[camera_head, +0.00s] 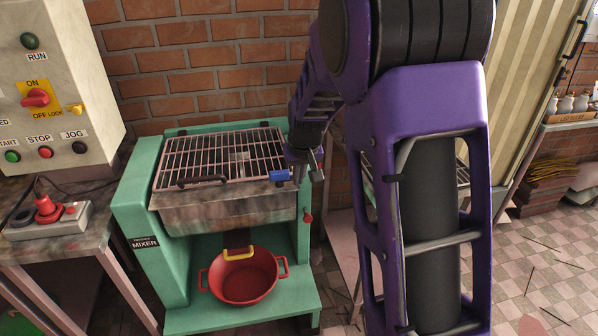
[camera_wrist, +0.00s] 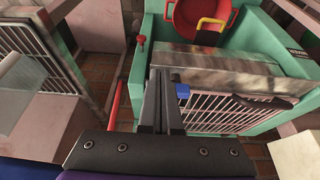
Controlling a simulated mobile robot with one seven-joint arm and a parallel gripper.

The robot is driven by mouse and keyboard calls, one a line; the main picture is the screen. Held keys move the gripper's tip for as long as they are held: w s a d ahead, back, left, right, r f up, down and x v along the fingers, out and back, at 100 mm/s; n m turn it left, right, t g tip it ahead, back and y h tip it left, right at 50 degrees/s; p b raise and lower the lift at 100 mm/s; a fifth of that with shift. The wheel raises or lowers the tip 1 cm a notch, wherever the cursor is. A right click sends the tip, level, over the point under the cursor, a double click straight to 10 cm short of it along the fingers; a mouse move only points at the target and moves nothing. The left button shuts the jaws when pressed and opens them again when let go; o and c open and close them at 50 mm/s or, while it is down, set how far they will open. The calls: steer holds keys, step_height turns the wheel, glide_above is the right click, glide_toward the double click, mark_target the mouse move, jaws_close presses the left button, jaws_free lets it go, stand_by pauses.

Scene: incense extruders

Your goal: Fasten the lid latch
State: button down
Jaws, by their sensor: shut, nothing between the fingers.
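The mixer (camera_head: 129,210) is a green-framed machine with a metal trough, also seen in the wrist view (camera_wrist: 262,32). Its barred lid (camera_head: 215,155) lies over the trough and shows in the wrist view (camera_wrist: 225,112). The small blue latch (camera_head: 281,176) sits at the lid's front right corner; in the wrist view (camera_wrist: 183,91) it is just right of my fingers. My gripper (camera_head: 318,172) is shut and empty, pointing down beside the latch's right side. In the wrist view its fingertips (camera_wrist: 166,72) are together. I cannot tell whether they touch the latch.
A red bowl (camera_head: 245,277) stands on the mixer's lower shelf. A red knob (camera_head: 308,217) sticks out at its right side. A control panel (camera_head: 60,85) and a pendant box (camera_head: 45,220) are at left. A brick wall (camera_head: 200,60) stands behind.

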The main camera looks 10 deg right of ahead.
mark_target(285, 178)
steer(key=w+f, duration=0.4)
steer(key=f, duration=0.1)
steer(key=shift+w, duration=1.05)
steer(key=shift+d+b, duration=0.2)
steer(key=shift+b, duration=0.25)
